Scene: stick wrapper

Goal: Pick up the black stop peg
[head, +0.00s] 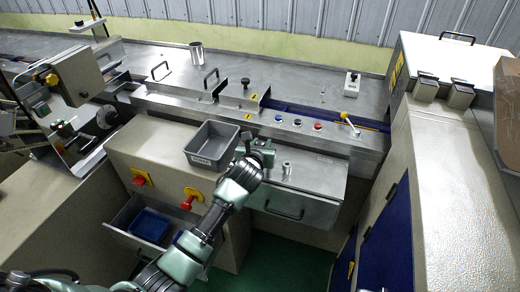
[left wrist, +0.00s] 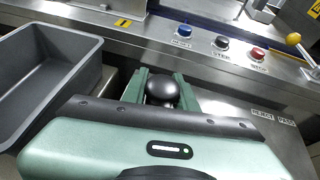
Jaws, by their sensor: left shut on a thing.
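The black stop peg shows in the left wrist view as a glossy round black knob (left wrist: 162,89) between the two green fingers of my left gripper (left wrist: 161,88). The fingers are closed on it from both sides. Its lower part is hidden by the gripper body, so I cannot tell whether it is clear of the surface. In the head view my left gripper (head: 260,151) is over the steel ledge, just right of the grey bin. My right gripper is not in view.
The grey bin (head: 212,146) stands close on the left. A small metal cylinder (head: 287,169) stands on the steel ledge to the right. Behind are blue, black and red buttons (head: 297,122) and a yellow-knobbed lever (head: 346,117). An open drawer (head: 125,215) is at lower left.

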